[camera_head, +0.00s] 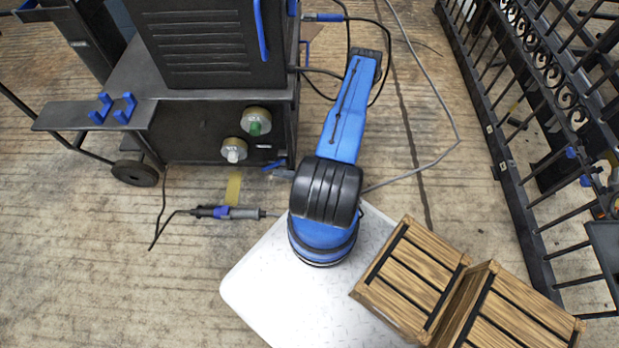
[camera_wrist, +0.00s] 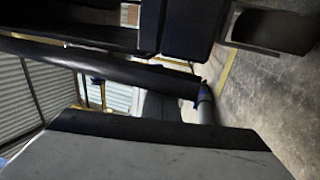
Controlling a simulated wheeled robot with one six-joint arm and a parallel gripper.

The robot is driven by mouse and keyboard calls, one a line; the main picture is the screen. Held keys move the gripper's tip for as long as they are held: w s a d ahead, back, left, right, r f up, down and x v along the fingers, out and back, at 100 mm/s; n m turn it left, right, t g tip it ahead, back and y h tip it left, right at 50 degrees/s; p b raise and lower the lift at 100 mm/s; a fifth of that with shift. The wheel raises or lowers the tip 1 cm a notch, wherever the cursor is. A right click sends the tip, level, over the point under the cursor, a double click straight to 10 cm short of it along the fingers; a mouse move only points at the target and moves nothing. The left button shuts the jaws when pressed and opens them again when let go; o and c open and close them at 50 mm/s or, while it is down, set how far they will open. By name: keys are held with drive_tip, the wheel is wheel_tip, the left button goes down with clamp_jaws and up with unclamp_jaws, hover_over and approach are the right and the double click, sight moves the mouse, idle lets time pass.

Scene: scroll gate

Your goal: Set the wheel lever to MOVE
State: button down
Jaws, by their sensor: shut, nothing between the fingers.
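The wheel lever looks to be the small blue handle (camera_head: 274,164) low on the right front corner of the dark cart (camera_head: 200,130). Its setting and any MOVE mark cannot be read. My blue arm stands on the white plate right of the cart, and its far end is hidden from the head view. In the wrist view my gripper (camera_wrist: 158,132) fills the lower part as a grey shape with a dark front edge, shut and empty. A dark bar (camera_wrist: 110,65) crosses just beyond it; whether they touch cannot be told.
A torch-like tool (camera_head: 225,212) and its cable lie on the floor before the cart. A black wheel (camera_head: 134,173) is at its left. Wooden crates (camera_head: 412,278) stand lower right, and a black iron gate (camera_head: 530,130) runs along the right. A grey cable loops over the floor between.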

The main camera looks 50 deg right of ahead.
drive_tip(key=v, duration=1.5)
drive_tip(key=shift+s, duration=0.1)
